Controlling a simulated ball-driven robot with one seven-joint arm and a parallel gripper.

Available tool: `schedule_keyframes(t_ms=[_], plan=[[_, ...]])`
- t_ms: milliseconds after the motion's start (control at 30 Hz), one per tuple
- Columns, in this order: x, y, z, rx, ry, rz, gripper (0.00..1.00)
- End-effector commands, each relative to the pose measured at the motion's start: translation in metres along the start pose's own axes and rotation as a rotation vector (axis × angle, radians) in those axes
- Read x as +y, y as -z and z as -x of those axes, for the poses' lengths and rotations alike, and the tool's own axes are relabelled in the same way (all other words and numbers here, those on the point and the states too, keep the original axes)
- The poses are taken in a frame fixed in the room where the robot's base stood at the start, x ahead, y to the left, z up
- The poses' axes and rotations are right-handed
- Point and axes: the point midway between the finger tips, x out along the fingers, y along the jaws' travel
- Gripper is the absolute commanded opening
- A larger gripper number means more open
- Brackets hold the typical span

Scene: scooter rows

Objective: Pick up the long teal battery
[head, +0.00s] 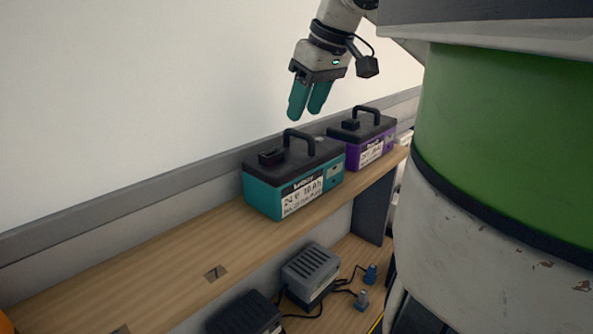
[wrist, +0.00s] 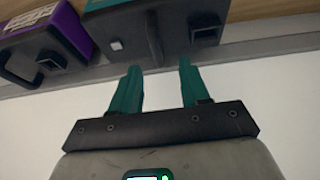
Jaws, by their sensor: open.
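The long teal battery (head: 264,196) stands upright on the wooden shelf, with a black lid, a black carry handle (head: 299,141) and a white label on its front. My gripper (head: 308,117) is open and empty, its two teal fingers pointing down above the battery's lid, apart from it. In the wrist view my gripper (wrist: 157,75) points towards the battery's dark lid (wrist: 150,38), and the handle lies across the lid just beyond the fingertips. A strip of the teal side (wrist: 105,4) shows at the top edge.
A shorter purple battery (head: 371,152) with a black handle stands close behind the teal one; it also shows in the wrist view (wrist: 66,24). The wooden shelf (head: 130,270) is bare to the left. A grey charger (head: 310,272) and cables lie below. A wall runs behind.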

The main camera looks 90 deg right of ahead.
Motion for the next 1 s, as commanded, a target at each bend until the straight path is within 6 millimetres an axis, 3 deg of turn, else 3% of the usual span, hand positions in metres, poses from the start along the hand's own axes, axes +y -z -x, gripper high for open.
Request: schedule_keyframes(t_ms=[333, 633, 1000], plan=[[0.004, -0.004, -0.043, -0.002, 0.001, 0.0, 0.46], [0.003, -0.003, -0.049, 0.0, 0.001, 0.0, 0.46], [0.004, -0.003, -0.048, 0.0, 0.001, 0.0, 0.11]])
